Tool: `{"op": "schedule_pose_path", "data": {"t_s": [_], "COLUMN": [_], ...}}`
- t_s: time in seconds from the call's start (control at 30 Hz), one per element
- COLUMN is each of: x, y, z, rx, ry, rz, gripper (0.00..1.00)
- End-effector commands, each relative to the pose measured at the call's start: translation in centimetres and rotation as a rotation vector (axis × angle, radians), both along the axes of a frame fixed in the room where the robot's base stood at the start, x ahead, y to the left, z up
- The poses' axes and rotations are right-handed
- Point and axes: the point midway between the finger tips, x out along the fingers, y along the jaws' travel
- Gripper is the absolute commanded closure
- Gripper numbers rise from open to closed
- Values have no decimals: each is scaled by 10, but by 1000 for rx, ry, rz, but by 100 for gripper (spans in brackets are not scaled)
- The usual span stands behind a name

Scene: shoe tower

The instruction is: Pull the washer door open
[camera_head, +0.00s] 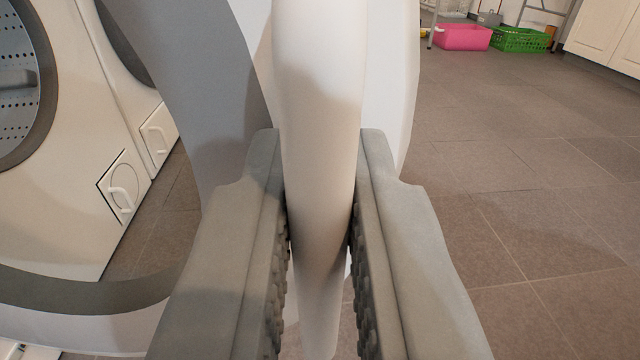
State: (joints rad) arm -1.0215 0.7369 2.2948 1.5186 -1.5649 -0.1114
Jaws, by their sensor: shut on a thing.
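The washer door (318,60) is close in front of me, its pale rim upright in the middle of the view. My gripper (320,150) is shut on this rim, one ridged finger on each side. The door's grey and white ring curves round to the lower left. A white washer (60,200) shows inside that curve, with a round opening and a perforated metal drum (18,95) in plain view at the left edge. The door stands swung out from the machine fronts. Its hinge is not in view.
A second white machine (150,95) stands beside the washer; both have small square hatches low down. A pink bin (462,37) and a green basket (520,40) sit at the back right near white cabinets (605,35). The tiled floor (510,150) at right is clear.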

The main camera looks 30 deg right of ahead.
Motion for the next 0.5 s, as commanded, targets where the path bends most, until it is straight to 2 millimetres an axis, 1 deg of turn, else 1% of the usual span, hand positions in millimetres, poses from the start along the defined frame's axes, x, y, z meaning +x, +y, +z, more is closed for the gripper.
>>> {"op": "schedule_pose_path", "data": {"t_s": [0.1,0.2,0.5], "x": [-11,-18,-25], "y": [9,14,20], "z": [0,0,0], "rx": [0,0,-1], "ry": [-1,-1,0], "rz": [2,1,1], "gripper": [100,100,100]}}
